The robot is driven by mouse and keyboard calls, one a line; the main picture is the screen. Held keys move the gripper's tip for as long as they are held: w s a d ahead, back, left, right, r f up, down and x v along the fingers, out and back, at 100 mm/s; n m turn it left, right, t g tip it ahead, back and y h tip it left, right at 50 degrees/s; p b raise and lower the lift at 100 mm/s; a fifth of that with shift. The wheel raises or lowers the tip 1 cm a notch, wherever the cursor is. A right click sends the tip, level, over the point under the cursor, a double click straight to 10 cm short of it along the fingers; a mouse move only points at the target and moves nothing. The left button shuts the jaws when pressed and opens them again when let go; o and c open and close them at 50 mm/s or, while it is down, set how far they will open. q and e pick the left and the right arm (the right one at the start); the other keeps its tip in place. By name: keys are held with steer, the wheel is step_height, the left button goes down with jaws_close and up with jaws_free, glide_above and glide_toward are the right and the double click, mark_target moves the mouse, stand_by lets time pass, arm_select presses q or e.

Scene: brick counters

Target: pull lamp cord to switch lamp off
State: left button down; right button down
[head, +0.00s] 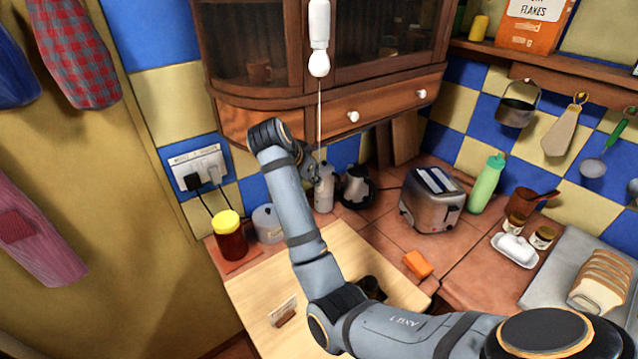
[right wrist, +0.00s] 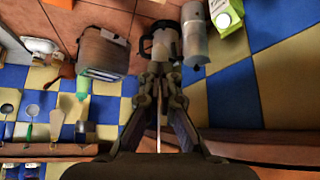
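A white hanging fitting (head: 319,40) with a rounded lower end shows at the top of the head view, in front of the wall cabinet. The thin pale lamp cord (head: 319,108) hangs straight down from it to my right gripper (head: 314,175). The gripper is partly hidden behind its own wrist there. In the right wrist view my right gripper (right wrist: 162,72) has its fingertips brought together, with the cord (right wrist: 158,138) running between the fingers to the tips. Whether the lamp is lit cannot be told. My left gripper is not in view.
The wooden cabinet (head: 265,125) is close behind the cord. A toaster (head: 432,200), green bottle (head: 486,184) and orange sponge (head: 418,264) are on the tiled counter. A jar with a yellow lid (head: 229,237) stands at the left, below a wall socket (head: 199,168).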

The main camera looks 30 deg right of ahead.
steer(key=a, duration=0.1)
steer(key=s+p, duration=0.1)
steer(key=a+p, duration=0.1)
steer(key=shift+s+a+r, duration=0.25)
steer(key=shift+a+r, duration=0.05)
steer(key=shift+r, duration=0.05)
